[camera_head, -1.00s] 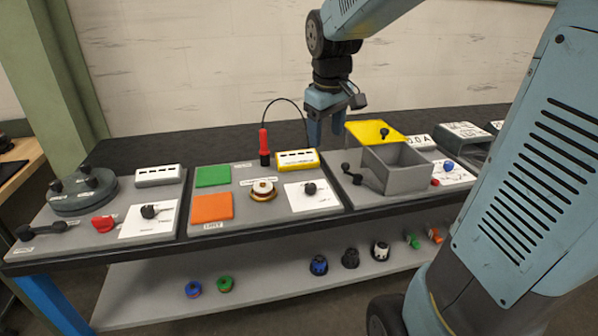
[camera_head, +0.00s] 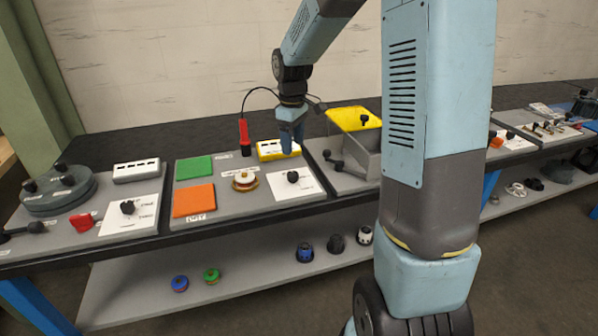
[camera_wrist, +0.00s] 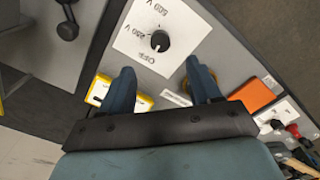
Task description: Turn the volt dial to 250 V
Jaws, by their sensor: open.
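The volt dial is a black round knob (camera_wrist: 160,41) on a white plate (camera_wrist: 185,22) lettered OFF, 250 V and 500 V in the wrist view. A small light mark on the knob seems to face the OFF side, but it is too small to be sure. In the head view the knob (camera_head: 293,176) sits on its white plate (camera_head: 307,188) at the right of the middle panel.
The yellow box (camera_head: 269,151), a red-handled probe (camera_head: 244,134) with a black cable, and a brass-rimmed button (camera_head: 244,181) are close by. A grey bin (camera_head: 367,160) with a yellow lid (camera_head: 352,118) stands right of the dial. Green and orange pads (camera_head: 193,201) lie left.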

